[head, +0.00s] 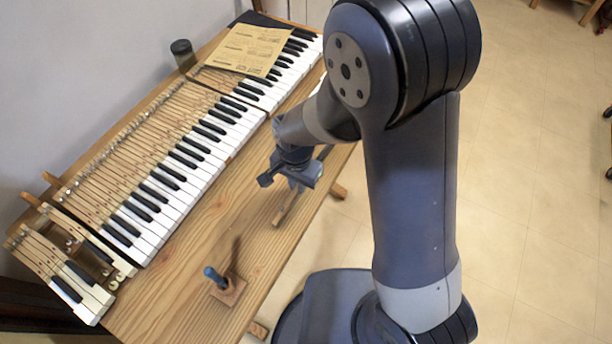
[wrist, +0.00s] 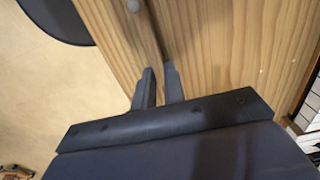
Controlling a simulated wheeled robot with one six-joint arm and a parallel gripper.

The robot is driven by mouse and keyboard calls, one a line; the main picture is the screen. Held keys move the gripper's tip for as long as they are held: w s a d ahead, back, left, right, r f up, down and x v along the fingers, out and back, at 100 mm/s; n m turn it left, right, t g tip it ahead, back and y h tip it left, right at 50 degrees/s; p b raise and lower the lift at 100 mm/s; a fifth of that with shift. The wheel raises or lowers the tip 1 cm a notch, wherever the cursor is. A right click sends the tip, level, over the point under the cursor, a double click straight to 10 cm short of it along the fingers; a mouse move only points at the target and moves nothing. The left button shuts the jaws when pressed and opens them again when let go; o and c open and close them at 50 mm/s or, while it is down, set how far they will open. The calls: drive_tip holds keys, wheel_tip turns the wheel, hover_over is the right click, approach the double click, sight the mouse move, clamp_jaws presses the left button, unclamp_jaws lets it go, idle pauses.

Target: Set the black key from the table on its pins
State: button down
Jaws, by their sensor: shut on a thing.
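My gripper (head: 293,181) is over the table's right side in the head view, with its dark fingers (wrist: 159,85) pointing down. It is shut on a narrow wooden key stick (head: 286,207), which sticks out toward the lower left. In the wrist view the key stick (wrist: 150,30) runs up from between the fingertips. The key's black part is not clearly seen; the gripper may hide it. The piano keyboard (head: 170,195) lies along the table's left side. It has a gap (head: 100,262) near its lower end, with small pale round parts beside it.
The wooden table (head: 185,305) has bare room between keyboard and gripper. A small wooden block with a blue-handled tool (head: 216,278) stands near the front. A paper sheet (head: 248,48) lies over the far keys, with a dark jar (head: 183,52) beside it.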

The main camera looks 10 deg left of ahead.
drive_tip(key=shift+r, duration=0.1)
wheel_tip(320, 180, up, 8)
drive_tip(key=p, duration=0.6)
drive_tip(key=shift+r, duration=0.2)
idle(0.5)
